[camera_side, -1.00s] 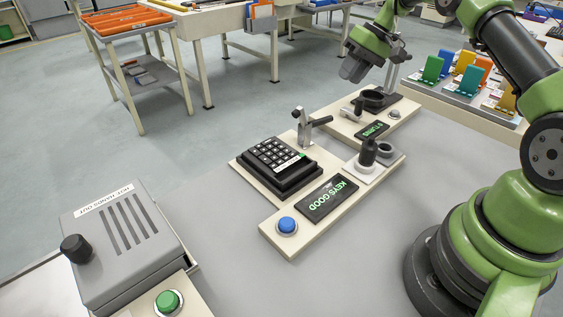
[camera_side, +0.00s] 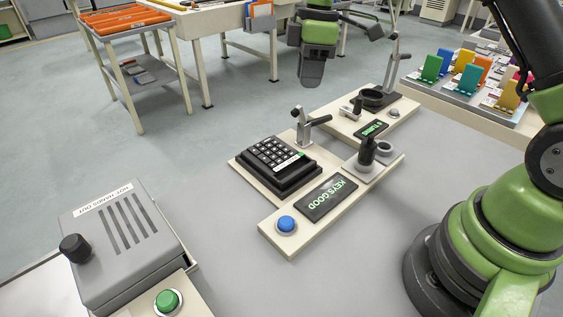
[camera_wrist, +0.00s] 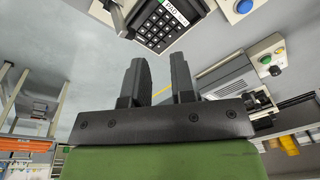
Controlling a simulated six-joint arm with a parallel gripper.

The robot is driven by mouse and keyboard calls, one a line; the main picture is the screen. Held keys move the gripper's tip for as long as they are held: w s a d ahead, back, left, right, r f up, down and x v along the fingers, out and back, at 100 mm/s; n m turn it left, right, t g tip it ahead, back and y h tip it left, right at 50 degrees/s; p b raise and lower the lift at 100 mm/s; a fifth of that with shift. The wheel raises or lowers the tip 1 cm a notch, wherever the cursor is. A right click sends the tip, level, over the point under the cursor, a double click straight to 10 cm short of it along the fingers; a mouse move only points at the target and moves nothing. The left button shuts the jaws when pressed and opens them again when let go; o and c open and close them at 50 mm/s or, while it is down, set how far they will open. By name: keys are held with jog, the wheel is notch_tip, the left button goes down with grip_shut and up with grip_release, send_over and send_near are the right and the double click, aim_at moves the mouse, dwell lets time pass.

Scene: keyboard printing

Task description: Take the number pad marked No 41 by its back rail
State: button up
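The number pad (camera_side: 274,157) is black with dark keys and a white label strip carrying a green mark. It sits on a black stand (camera_side: 285,182) on a cream board. It also shows at the top of the wrist view (camera_wrist: 160,28). The label is too small to read as No 41, and I cannot make out the back rail. My gripper (camera_side: 311,72) hangs above and behind the pad, apart from it. In the wrist view its two dark fingers (camera_wrist: 160,75) stand apart with nothing between them.
A lever clamp (camera_side: 305,128) stands at the board's back corner beside the pad. A KEYS GOOD display (camera_side: 327,198) and blue button (camera_side: 287,224) are in front. A holder with a post (camera_side: 372,100) is behind right. A grey box (camera_side: 120,235) stands front left.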

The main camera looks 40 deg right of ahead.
jog(key=s+a+n+h, duration=0.1)
jog(key=s+a+n, duration=0.3)
jog(key=a+n, duration=0.25)
send_over(299, 171)
jog(key=shift+n+h, duration=0.3)
jog(key=shift+n, duration=0.05)
notch_tip(299, 171, down, 12)
jog(key=shift+w+r, duration=0.15)
jog(key=shift+r, duration=0.1)
jog(key=shift+f, duration=2.75)
grip_shut()
